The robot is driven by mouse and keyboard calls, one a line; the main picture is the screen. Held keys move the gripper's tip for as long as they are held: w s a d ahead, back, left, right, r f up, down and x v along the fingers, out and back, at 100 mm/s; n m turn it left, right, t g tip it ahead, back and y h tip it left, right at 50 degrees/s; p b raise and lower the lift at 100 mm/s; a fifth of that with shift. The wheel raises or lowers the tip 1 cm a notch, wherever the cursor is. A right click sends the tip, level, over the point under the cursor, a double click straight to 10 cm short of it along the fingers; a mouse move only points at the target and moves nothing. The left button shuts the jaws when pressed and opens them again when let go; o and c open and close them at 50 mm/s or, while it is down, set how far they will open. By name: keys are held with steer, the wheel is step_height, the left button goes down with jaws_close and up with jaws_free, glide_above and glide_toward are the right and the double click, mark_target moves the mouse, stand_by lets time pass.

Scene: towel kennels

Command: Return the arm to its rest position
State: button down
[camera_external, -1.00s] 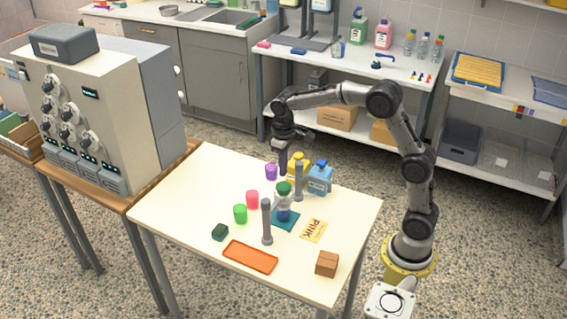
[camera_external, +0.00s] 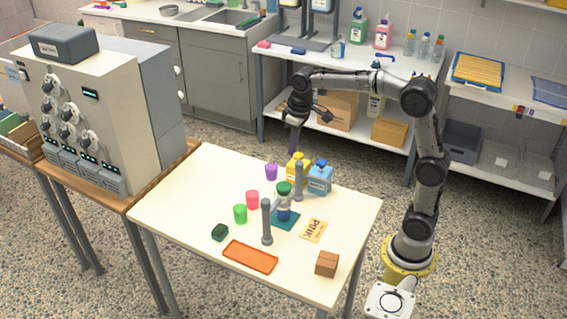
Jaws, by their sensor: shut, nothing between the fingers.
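My gripper (camera_external: 294,150) hangs pointing down above the far edge of the cream table (camera_external: 185,215). It is shut and empty, just above the yellow bottle (camera_external: 295,170) as seen in the picture. The blue bottle (camera_external: 319,178) stands beside the yellow one. My arm arches up from its yellow base at the right of the table and over to the left.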

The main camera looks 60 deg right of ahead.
steer(key=s+a+r+t, duration=0.15)
steer(key=s+t, duration=0.25)
steer(key=s, duration=1.6)
steer(key=s+f, duration=0.3)
steer(key=f, duration=0.2)
steer(key=shift+s, duration=0.4)
